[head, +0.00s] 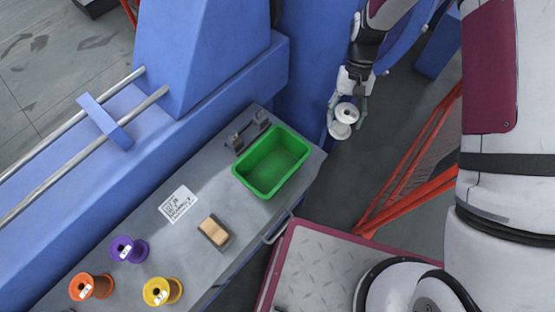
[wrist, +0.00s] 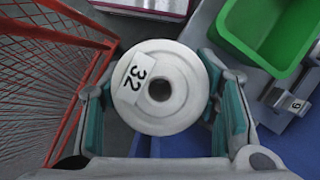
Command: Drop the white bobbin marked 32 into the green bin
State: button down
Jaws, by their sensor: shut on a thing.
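My gripper (head: 346,114) is shut on the white bobbin (head: 342,130), holding it in the air to the right of the green bin in the head view. In the wrist view the white bobbin (wrist: 160,88) sits between both fingers, its round flange facing the camera with a label reading 32. The green bin (head: 250,183) stands on the far end of the grey bench and looks empty. In the wrist view the bin (wrist: 236,42) shows at the upper right, apart from the bobbin.
Orange (head: 92,287), purple (head: 128,249) and yellow (head: 162,291) bobbins stand on the bench (head: 200,262), with a paper sheet (head: 177,203) and a brush-like block (head: 214,232). A metal bracket (head: 247,131) is beside the bin. Red mesh guarding (head: 415,165) stands right of the bench.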

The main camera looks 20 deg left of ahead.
jog(key=s+a+r+n+h+b, duration=0.1)
jog(key=s+a+n+b, duration=0.15)
jog(key=s+a, duration=1.15)
jog(key=f+b, duration=0.1)
jog(key=f, duration=0.1)
jog(key=f+b, duration=0.1)
jog(key=f, duration=0.1)
jog(key=f+b, duration=0.1)
jog(key=f, duration=0.1)
jog(key=shift+w+a+b, duration=0.1)
jog(key=shift+a+b, duration=0.15)
jog(key=shift+b, duration=0.05)
jog(key=c, duration=0.5)
grip_release()
